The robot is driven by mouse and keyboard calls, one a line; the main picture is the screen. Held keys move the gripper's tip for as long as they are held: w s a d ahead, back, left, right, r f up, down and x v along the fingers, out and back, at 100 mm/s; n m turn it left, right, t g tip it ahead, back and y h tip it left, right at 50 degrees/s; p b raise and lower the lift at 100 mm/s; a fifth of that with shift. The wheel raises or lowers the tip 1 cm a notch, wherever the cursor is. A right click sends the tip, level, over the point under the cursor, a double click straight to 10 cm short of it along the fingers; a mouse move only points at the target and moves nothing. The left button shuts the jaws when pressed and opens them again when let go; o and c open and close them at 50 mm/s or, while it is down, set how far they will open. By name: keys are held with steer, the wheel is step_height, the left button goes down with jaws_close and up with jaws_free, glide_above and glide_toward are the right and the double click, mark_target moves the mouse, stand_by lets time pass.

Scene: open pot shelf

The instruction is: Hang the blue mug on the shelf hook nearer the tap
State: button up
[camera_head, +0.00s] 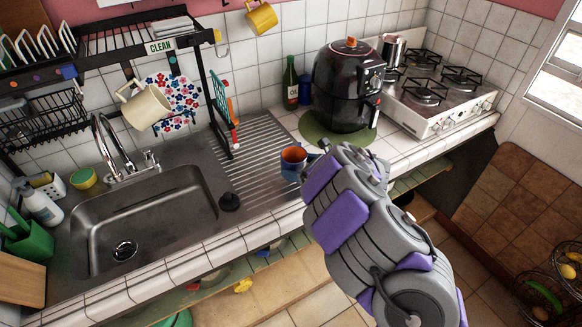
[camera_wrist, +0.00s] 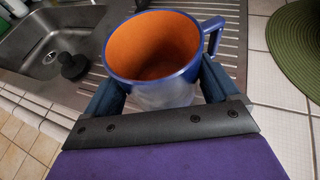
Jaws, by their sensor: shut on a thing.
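The blue mug (camera_head: 293,158) has an orange inside and stands upright over the ribbed drainboard. In the wrist view the mug (camera_wrist: 165,75) sits between the two fingers of my gripper (camera_wrist: 162,95), with its handle at the right. My gripper is shut on the mug's sides. I cannot tell whether the mug's base touches the drainboard. The tap (camera_head: 115,150) rises behind the sink. The black shelf (camera_head: 140,48) stands above it. A cream mug (camera_head: 147,105) hangs below the shelf near the tap.
A yellow mug (camera_head: 262,17) hangs at the upper right of the shelf. A black air fryer (camera_head: 345,88) stands on a green mat (camera_head: 318,140). A green bottle (camera_head: 290,85) is beside it. A black plunger-like stopper (camera_head: 229,201) stands beside the sink (camera_head: 150,225).

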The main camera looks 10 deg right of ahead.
mark_target(287, 158)
steer(key=w, duration=0.1)
steer(key=w+a, duration=0.2)
steer(key=w, duration=0.1)
steer(key=shift+a+f, duration=0.2)
steer(key=shift+a, duration=0.05)
steer(key=shift+w+d, duration=0.15)
steer(key=shift+w, duration=0.15)
step_height(287, 158, down, 4)
steer(key=shift+d+r+b, duration=0.15)
steer(key=shift+b, duration=0.55)
steer(key=shift+r, duration=0.1)
steer(key=o, duration=1)
steer(key=shift+c, duration=0.2)
steer(key=p+v, duration=0.1)
steer(key=v, duration=1.1)
steer(key=shift+p, duration=0.3)
